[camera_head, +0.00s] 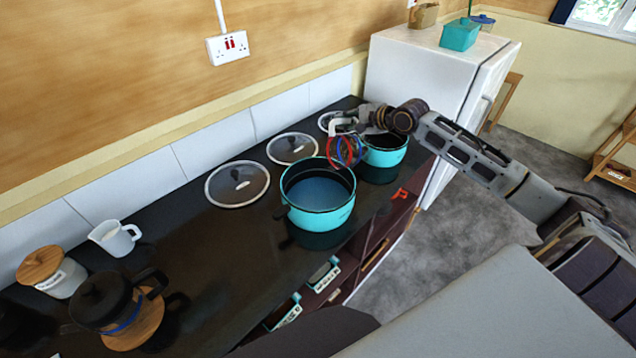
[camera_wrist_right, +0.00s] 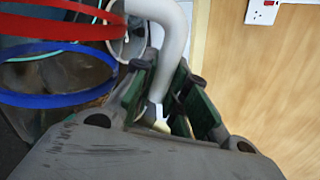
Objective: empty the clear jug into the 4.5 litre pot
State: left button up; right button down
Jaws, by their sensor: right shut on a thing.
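My right gripper (camera_head: 368,121) is shut on the pale handle (camera_wrist_right: 172,35) of the clear jug, which has red and blue bands (camera_head: 344,151). The jug is held in the air, strongly tilted, over the far rim of the front turquoise pot (camera_head: 318,218). That pot is open, with a bluish surface inside. A smaller-looking turquoise pot (camera_head: 386,157) stands behind, partly hidden by the gripper. I see no size marks telling which is 4.5 litre. In the right wrist view the jug's banded wall (camera_wrist_right: 60,65) fills the left side; its contents are unclear. My left gripper is out of view.
Glass lids (camera_head: 237,184) lie along the wall side of the dark counter (camera_head: 225,245). A white pitcher (camera_head: 115,238), a wooden-lidded canister (camera_head: 52,272) and a dark pot on a wooden board (camera_head: 134,334) stand at left. A white fridge (camera_head: 420,75) stands beyond the counter.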

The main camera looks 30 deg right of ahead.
jog(key=shift+d+b, duration=0.25)
jog(key=shift+b, duration=0.05)
jog(key=shift+d+r+p, duration=0.1)
jog(key=shift+p, duration=0.25)
jog(key=shift+w+d+m+y+p, duration=0.15)
jog(key=shift+d+m+y+p, duration=0.3)
jog(key=shift+p, duration=0.3)
jog(key=shift+w+d+f+m+y+p, duration=0.15)
jog(key=shift+d+f+m+y+p, duration=0.3)
jog(key=shift+d+f+m, duration=0.3)
pick_arm(q)
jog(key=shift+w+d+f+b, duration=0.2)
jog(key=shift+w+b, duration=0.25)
jog(key=shift+b, duration=0.9)
pick_arm(e)
jog(key=w+d+f+m+t+y, duration=0.1)
jog(key=d+f+m+y, duration=0.4)
jog(key=d+m, duration=0.1)
jog(key=shift+w+d+f+m+t+y, duration=0.2)
jog(key=shift+w+m+t+y, duration=0.15)
jog(key=shift+m, duration=0.45)
